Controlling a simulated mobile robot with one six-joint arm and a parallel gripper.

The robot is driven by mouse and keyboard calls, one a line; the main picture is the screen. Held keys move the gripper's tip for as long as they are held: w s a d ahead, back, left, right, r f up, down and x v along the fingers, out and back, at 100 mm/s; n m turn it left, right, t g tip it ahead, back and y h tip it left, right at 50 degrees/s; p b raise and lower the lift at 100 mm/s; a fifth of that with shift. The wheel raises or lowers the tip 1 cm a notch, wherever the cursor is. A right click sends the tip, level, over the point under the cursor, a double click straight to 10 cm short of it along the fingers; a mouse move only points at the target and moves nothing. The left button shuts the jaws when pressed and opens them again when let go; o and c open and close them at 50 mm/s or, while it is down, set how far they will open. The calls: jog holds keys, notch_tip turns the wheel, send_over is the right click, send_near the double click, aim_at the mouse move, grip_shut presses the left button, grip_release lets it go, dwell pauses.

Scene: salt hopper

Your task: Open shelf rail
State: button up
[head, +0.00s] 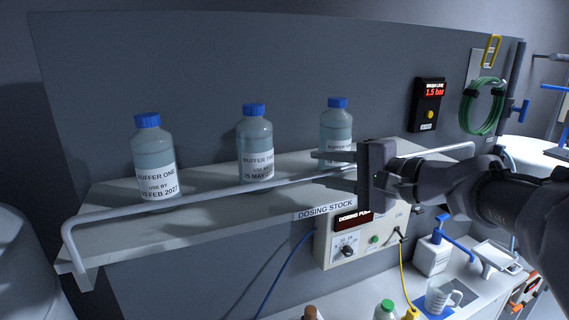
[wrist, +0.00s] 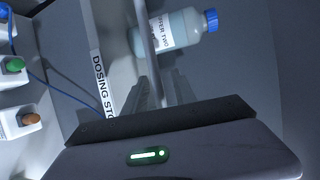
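The shelf rail (head: 115,213) is a pale bar along the front of the shelf (head: 215,212), bent down at its left end. It stands upright in front of the bottles. My gripper (head: 318,167) is at the right part of the rail, with its fingers apart, one above and one below the bar. In the wrist view the rail (wrist: 148,40) runs between the two fingers (wrist: 161,88). Contact with the bar cannot be made out. Behind the rail stand the Buffer One (head: 153,160), Buffer Two (head: 254,142) and a third blue-capped bottle (head: 337,122), partly hidden by my gripper.
A dosing pump box (head: 340,246) hangs below the shelf. A pressure display (head: 429,104) and a green hose coil (head: 482,106) are on the wall at right. A white bottle (head: 432,257) and a beaker (head: 440,297) stand on the lower counter.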

grip_shut()
dwell(1.5)
